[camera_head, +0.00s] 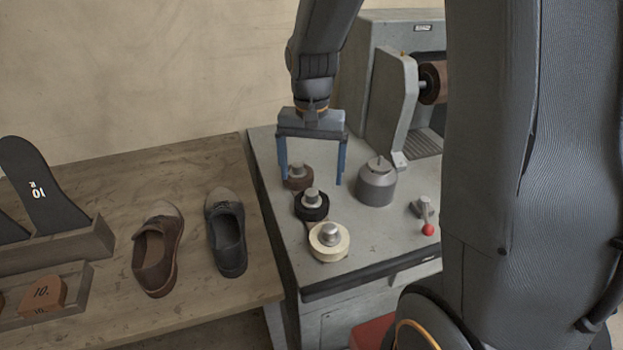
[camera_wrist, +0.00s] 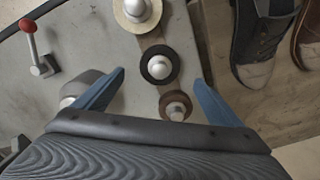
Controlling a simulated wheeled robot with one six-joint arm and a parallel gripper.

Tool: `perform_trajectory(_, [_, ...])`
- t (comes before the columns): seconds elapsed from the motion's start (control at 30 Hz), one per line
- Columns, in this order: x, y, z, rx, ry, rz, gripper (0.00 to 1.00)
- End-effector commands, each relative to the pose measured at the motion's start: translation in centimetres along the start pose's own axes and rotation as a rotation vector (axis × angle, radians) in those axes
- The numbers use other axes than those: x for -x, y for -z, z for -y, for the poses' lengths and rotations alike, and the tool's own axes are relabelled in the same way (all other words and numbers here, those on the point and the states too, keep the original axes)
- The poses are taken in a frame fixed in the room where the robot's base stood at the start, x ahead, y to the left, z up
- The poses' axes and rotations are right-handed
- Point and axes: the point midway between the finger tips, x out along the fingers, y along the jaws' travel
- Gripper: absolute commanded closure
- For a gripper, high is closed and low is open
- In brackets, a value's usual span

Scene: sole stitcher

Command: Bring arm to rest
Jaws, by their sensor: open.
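My gripper (camera_head: 312,174) hangs from my arm over the grey machine top, its two blue fingers spread wide and nothing between them. In the wrist view my gripper (camera_wrist: 158,92) also shows open, pointing down toward the spools. A brown spool (camera_head: 298,177) sits behind or between the fingers in the head view; I cannot tell the exact gap. A black spool (camera_head: 311,206) and a cream spool (camera_head: 329,243) stand in line nearer the front. All three appear upright on their posts.
A grey cylinder (camera_head: 376,184) and a red-knobbed lever (camera_head: 427,229) stand right of the spools. The stitching machine (camera_head: 385,110) rises behind. On the wooden table (camera_head: 190,309) at left are a brown shoe (camera_head: 157,254), a dark shoe (camera_head: 226,238) and a rack of soles (camera_head: 47,253).

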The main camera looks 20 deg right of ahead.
Motion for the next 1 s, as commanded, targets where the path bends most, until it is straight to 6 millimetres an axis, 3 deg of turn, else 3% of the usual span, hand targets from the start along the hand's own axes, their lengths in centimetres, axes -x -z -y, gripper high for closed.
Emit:
perform_trajectory(0.37, [0.1,-0.2,-0.1,0.009,0.0,-0.001,0.1])
perform_trajectory(0.47, [0.1,-1.9,-1.1,0.079,0.004,-0.008,0.1])
perform_trajectory(0.7, [-0.6,-9.1,-4.9,0.391,0.013,-0.04,0.1])
perform_trajectory(0.8, [-0.9,-10.8,-5.8,0.468,0.014,-0.049,0.1])
perform_trajectory(1.0, [-1.1,-11.3,-6.2,0.501,0.014,-0.052,0.1])
